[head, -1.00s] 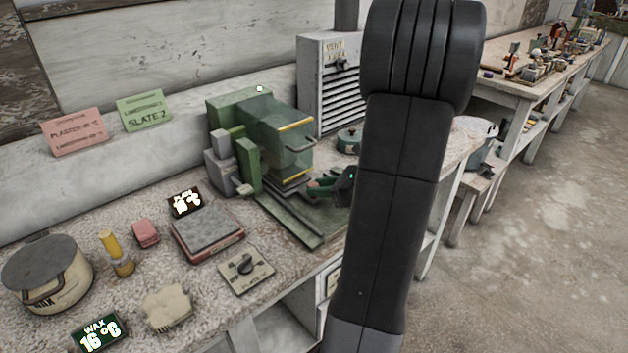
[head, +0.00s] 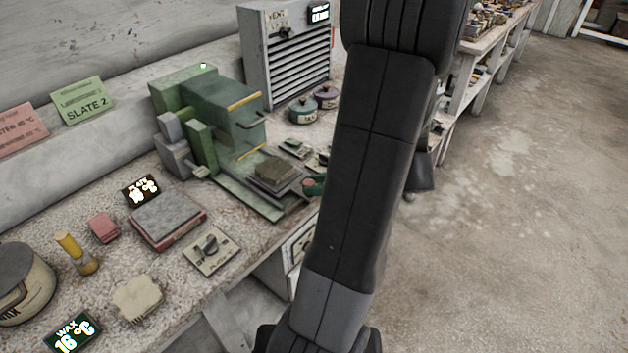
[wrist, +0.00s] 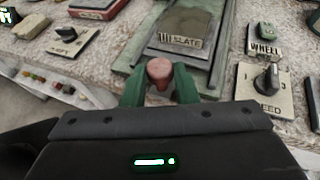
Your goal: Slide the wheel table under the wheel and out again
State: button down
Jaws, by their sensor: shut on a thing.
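The green grinder (head: 180,95) stands on the bench with a see-through guard (head: 238,118) over its wheel, which I cannot make out clearly. The wheel table (head: 290,186) is out in front of the guard, with a grey-green slate block (head: 275,170) on it. In the head view my arm partly hides the gripper.
A FEED dial (wrist: 267,82) and a WHEEL switch (wrist: 265,32) lie right of the table in the wrist view. A scale (head: 168,218), a dial plate (head: 211,250) and a pot (head: 22,282) stand on the bench's left. Open floor (head: 510,220) lies right.

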jog(key=shift+s+f, duration=0.1)
jog(key=c, duration=1.1)
grip_release()
jog(key=shift+d, duration=0.2)
jog(key=shift+c, duration=0.2)
jog(key=v, duration=1.4)
jog(key=shift+p, duration=0.35)
jog(key=shift+a, duration=0.2)
jog(key=x, duration=1.4)
jog(key=shift+b, duration=0.4)
